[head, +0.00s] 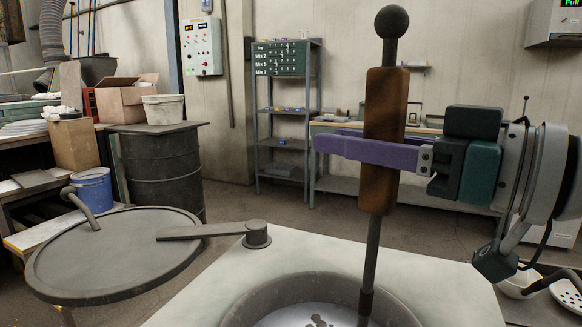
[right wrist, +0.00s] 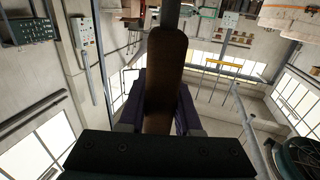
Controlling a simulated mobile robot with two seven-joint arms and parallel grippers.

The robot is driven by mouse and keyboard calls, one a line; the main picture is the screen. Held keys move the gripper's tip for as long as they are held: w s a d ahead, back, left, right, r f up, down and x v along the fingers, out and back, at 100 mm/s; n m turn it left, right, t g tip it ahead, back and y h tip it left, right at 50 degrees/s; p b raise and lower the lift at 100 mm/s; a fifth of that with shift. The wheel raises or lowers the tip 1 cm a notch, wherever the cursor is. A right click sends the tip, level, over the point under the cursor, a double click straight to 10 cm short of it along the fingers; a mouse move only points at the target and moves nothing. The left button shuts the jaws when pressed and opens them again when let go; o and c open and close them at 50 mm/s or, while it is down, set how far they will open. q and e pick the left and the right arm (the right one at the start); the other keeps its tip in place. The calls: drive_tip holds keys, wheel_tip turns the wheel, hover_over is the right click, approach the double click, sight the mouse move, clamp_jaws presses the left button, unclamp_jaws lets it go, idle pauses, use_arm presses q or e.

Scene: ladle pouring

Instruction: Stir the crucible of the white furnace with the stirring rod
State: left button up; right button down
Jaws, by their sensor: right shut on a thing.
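The stirring rod (head: 371,250) stands nearly upright, with a brown wooden handle (head: 386,95) and a dark ball on top. My right gripper (head: 372,148), with purple fingers, is shut on the handle; the handle also shows between the fingers in the right wrist view (right wrist: 165,80). The white furnace (head: 440,280) is at the bottom of the head view. Its crucible (head: 270,300) is open and holds bright, silvery contents with darker patches. The rod's lower end reaches down into the crucible opening; its tip is cut off or hidden. My left gripper is not in view.
The round furnace lid (head: 115,255) is swung out to the left on its arm (head: 205,230). Behind it stand a dark barrel (head: 160,165) and a blue bucket (head: 92,188). Shelves (head: 285,110) are at the back. A white bowl (head: 518,282) is at the lower right.

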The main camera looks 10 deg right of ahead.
drive_tip(key=x, duration=0.8)
drive_tip(key=shift+d+r+b, duration=0.2)
drive_tip(key=shift+b, duration=0.2)
drive_tip(key=shift+w, duration=0.1)
idle(0.4)
wheel_tip(320, 180, up, 16)
drive_tip(key=p, duration=1.4)
idle(0.4)
idle(0.3)
